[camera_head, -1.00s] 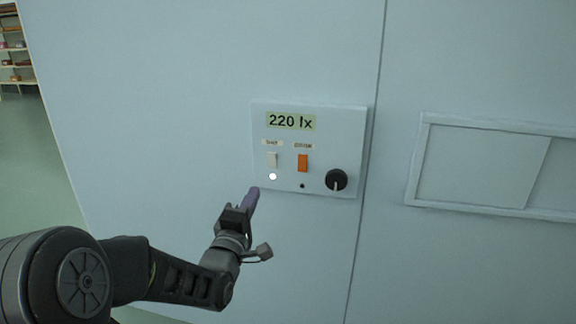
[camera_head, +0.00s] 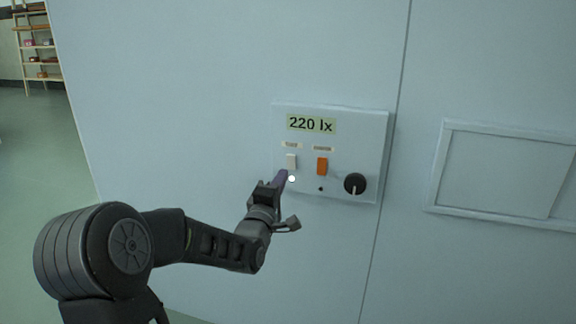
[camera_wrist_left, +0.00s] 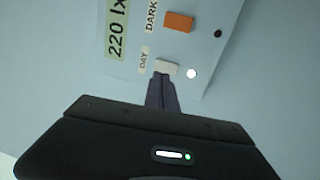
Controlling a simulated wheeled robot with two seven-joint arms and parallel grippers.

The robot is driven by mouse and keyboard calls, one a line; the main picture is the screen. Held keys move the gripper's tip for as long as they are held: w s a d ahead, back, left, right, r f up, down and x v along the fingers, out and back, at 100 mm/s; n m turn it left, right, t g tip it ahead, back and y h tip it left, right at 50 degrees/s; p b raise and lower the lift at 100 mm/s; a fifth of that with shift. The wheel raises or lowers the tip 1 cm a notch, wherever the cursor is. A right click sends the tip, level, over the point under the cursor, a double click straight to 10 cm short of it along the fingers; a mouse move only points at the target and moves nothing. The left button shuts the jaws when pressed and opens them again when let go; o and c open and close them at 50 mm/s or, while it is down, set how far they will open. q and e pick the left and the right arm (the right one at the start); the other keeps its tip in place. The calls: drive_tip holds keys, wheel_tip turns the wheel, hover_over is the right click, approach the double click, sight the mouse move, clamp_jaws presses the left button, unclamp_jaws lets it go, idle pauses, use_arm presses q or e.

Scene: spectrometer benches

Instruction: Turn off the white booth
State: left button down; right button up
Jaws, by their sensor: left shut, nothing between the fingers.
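The booth's control panel (camera_head: 346,128) is mounted on a pale blue-white wall. It has a "220 lx" display (camera_head: 311,124), a white switch (camera_head: 291,161), an orange switch (camera_head: 322,166) and a black knob (camera_head: 355,184). A white lamp (camera_head: 292,179) glows under the white switch; a dark dot sits under the orange one. In the left wrist view the white switch (camera_wrist_left: 166,67) is labelled DAY and the orange switch (camera_wrist_left: 178,22) DARK. My left gripper (camera_head: 282,178) is shut and empty, its tips just below the white switch; I cannot tell if they touch it. My right gripper is not in view.
A framed panel (camera_head: 437,170) is on the wall to the right, past a vertical seam. Wooden shelves (camera_head: 40,60) with small items stand far off at the left, with open green floor (camera_head: 30,140) before them.

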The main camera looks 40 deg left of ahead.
sight(291, 157)
use_arm(q)
drive_tip(key=x, duration=0.6)
drive_tip(key=p, duration=0.1)
drive_tip(key=r+g+p, duration=0.1)
drive_tip(key=p, duration=0.1)
drive_tip(key=shift+w+a+r, duration=0.1)
drive_tip(key=shift+w+r, duration=0.15)
drive_tip(key=shift+r, duration=0.05)
drive_tip(key=shift+a+f, duration=0.1)
drive_tip(key=shift+f, duration=0.25)
drive_tip(key=shift+b, duration=0.3)
